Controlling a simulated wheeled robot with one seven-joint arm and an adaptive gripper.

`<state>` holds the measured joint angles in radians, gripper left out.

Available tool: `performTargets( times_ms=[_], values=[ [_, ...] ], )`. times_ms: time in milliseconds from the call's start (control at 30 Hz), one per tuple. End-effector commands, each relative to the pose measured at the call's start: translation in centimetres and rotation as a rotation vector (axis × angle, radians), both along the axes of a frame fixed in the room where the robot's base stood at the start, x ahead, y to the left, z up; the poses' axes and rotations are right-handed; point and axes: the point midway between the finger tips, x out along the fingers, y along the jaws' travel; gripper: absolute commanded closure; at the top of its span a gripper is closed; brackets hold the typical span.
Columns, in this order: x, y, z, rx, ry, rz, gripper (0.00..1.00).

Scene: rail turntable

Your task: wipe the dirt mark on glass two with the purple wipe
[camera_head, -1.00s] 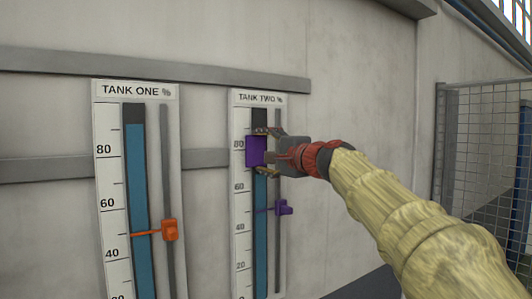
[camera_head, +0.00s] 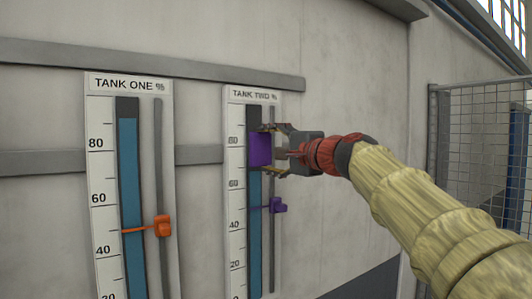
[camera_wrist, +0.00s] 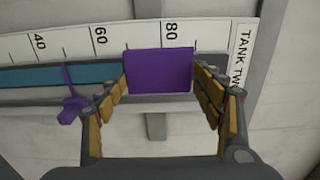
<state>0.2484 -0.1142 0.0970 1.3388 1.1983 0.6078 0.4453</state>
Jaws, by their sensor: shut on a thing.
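The purple wipe (camera_head: 260,149) is a flat block held between the fingers of my gripper (camera_head: 268,150). It is in front of the glass of tank two (camera_head: 253,195), a dark tube with blue fill, at about the 60 to 80 marks. In the wrist view the wipe (camera_wrist: 160,71) sits between the two fingers of my gripper (camera_wrist: 160,85) and covers part of the tube. I cannot tell whether the wipe touches the glass. No dirt mark shows; the wipe may hide it.
The tank one gauge (camera_head: 102,170) stands to the left, with an orange pointer (camera_head: 162,226). Grey rails (camera_head: 200,155) run along the wall behind. A wire mesh fence (camera_head: 470,140) is at the right. The wall between gripper and fence is clear.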

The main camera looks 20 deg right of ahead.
Motion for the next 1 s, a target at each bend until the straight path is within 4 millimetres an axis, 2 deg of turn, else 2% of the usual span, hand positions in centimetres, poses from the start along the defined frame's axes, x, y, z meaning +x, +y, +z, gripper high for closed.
performTargets(
  times_ms=[267, 600, 1000],
  values=[
    [-0.4, -0.2, 0.0, -0.001, -0.001, -0.001, 0.53],
    [-2.7, -1.0, -0.1, 0.0, -0.001, -0.002, 0.53],
    [-2.8, -0.9, 0.0, 0.0, 0.0, 0.0, 0.53]
  ],
)
